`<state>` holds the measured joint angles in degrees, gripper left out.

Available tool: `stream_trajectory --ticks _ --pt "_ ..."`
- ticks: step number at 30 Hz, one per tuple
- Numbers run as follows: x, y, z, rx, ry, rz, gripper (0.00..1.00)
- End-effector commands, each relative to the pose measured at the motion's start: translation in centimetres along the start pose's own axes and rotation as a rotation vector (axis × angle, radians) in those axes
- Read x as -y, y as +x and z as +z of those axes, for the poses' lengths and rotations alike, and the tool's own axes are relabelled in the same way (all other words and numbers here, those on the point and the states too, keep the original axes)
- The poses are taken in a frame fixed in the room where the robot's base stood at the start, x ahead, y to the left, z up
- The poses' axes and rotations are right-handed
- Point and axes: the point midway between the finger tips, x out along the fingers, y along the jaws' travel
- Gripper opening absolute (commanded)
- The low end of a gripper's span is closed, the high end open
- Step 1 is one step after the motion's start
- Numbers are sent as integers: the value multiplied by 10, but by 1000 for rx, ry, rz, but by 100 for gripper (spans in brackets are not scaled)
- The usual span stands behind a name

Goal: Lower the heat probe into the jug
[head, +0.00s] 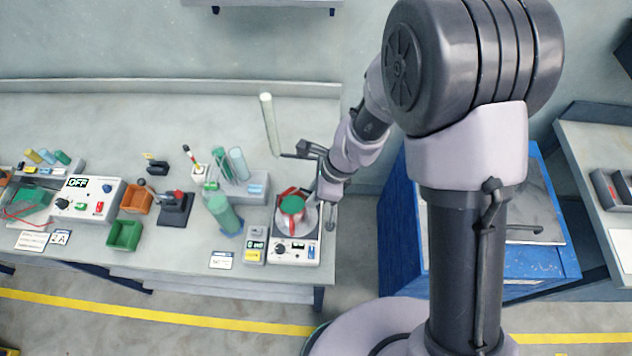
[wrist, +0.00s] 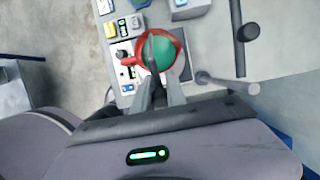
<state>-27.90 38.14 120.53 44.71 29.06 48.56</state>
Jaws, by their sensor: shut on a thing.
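The jug is red with green contents (head: 292,204); it stands on the white heater unit (head: 294,252) at the right end of the bench. The wrist view looks down on its red rim (wrist: 181,52), with its handle towards the left. My gripper (wrist: 158,80) is shut on the heat probe (wrist: 150,52), a thin dark piece seen across the jug's opening. In the head view, my gripper (head: 313,197) is by the jug's right side. The probe's lower end is hidden, so I cannot tell whether it is inside the jug.
A pale upright rod (head: 269,125) stands behind the jug. A green cylinder (head: 222,213), a small yellow box (head: 253,253) and a green bin (head: 124,234) lie to the left. A blue cabinet (head: 488,268) stands across a gap to the right.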

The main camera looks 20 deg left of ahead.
Motion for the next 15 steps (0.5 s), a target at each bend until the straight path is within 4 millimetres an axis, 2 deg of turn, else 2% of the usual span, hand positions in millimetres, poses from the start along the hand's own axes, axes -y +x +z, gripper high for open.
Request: stream_trajectory --ticks 1,15 --pt "0 -4 3 -19 -1 2 0" --pt "0 6 0 -102 1 1 0"
